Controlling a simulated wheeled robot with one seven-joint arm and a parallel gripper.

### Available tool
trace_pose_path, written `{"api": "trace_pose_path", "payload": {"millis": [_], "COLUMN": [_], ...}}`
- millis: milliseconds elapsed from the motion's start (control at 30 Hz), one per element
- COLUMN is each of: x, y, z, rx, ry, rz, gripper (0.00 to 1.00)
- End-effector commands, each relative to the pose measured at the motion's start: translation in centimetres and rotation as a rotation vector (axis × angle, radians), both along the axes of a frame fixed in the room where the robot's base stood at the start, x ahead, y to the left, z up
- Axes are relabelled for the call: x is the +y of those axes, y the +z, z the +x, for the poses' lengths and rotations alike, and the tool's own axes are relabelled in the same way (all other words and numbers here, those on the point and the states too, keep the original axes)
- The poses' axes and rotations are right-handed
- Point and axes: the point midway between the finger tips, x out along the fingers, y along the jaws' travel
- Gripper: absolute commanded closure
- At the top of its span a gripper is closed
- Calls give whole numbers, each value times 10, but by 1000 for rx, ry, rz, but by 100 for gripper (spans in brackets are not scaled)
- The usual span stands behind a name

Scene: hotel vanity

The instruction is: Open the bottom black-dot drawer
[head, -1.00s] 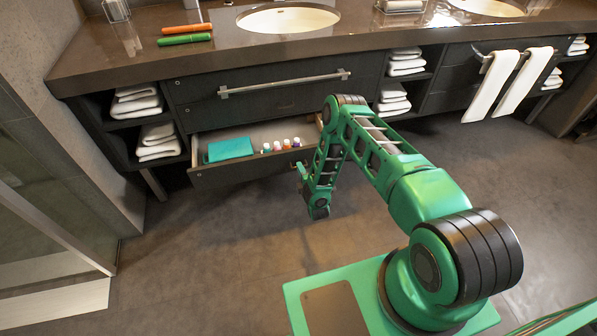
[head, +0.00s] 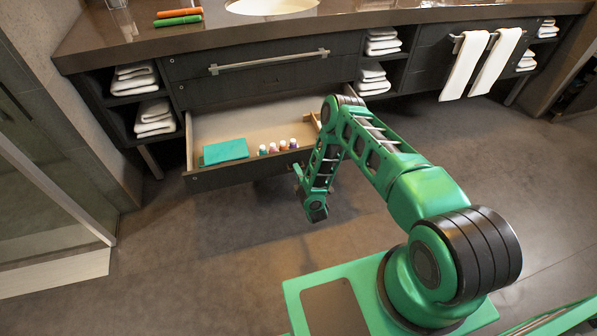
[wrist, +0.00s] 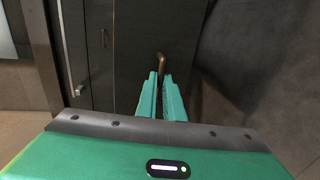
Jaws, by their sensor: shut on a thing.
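The bottom drawer (head: 235,176) is dark-fronted and stands pulled well out under the counter, its pale inside showing. A teal flat item (head: 225,151) and several small bottles (head: 278,147) lie in it near the front. My gripper (head: 299,172) is at the right part of the drawer front, partly hidden by my arm. In the wrist view, the teal fingers (wrist: 160,96) are closed together at a bronze-coloured handle (wrist: 162,63) that rises between their tips. The black dot cannot be made out clearly.
A closed upper drawer with a long bar handle (head: 268,62) is above. Open shelves with folded white towels (head: 154,118) flank the drawers. White towels (head: 479,62) hang on a rail at right. A glass partition (head: 50,150) stands at left. The floor in front is clear.

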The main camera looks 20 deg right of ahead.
Motion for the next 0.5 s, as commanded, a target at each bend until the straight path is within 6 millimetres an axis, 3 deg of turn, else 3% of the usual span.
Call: {"api": "trace_pose_path", "payload": {"millis": [500], "x": [-7], "y": [-4], "z": [-3], "rx": [11], "ry": [-7], "rz": [-4], "gripper": [100]}}
